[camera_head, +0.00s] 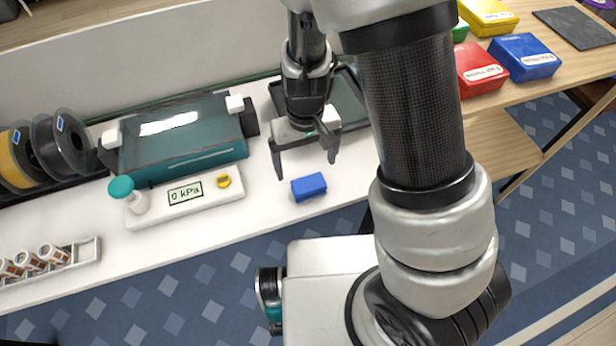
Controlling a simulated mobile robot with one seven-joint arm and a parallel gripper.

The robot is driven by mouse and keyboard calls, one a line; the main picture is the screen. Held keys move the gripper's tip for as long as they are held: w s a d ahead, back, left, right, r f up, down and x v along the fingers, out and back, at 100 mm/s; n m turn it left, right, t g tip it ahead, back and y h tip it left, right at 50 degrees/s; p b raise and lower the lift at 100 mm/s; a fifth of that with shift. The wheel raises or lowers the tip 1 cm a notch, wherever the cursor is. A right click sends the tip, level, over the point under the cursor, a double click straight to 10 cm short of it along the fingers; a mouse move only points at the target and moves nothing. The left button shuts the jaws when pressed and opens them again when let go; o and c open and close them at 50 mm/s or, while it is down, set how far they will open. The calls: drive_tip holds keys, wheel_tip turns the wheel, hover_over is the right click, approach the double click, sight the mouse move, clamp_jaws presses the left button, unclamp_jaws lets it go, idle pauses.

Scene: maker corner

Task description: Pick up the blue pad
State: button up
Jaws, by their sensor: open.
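The blue pad (309,187) is a small blue block lying on the white bench top near its front edge. My gripper (305,163) points down above and behind it. Its two dark fingers are spread apart with nothing between them. The left fingertip looks close to the pad's upper left in the picture; I cannot tell the exact height gap. The pad is fully visible.
A teal machine (178,140) and a white gauge unit reading 0 kPa (187,195) stand left of the pad. A dark tray (348,103) lies behind my gripper. Spools (62,145) and a rack of small bottles (50,262) are farther left. Coloured boxes (524,57) sit on a wooden table at right.

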sight(309, 183)
wheel_tip(309, 183, down, 6)
drive_tip(key=shift+w+f+b, duration=0.1)
drive_tip(key=shift+f+b, duration=0.1)
drive_tip(key=shift+b, duration=0.3)
drive_tip(key=f, duration=0.3)
drive_tip(key=f+b, duration=0.1)
drive_tip(key=shift+w+d+f, duration=0.15)
drive_tip(key=shift+w+d, duration=0.1)
drive_tip(key=shift+d, duration=0.15)
drive_tip(key=shift+f, duration=0.45)
drive_tip(key=c, duration=1.1)
wheel_tip(309, 183, up, 10)
drive_tip(key=shift+r+p, duration=0.1)
drive_tip(key=shift+p, duration=0.95)
drive_tip(key=shift+c, duration=0.2)
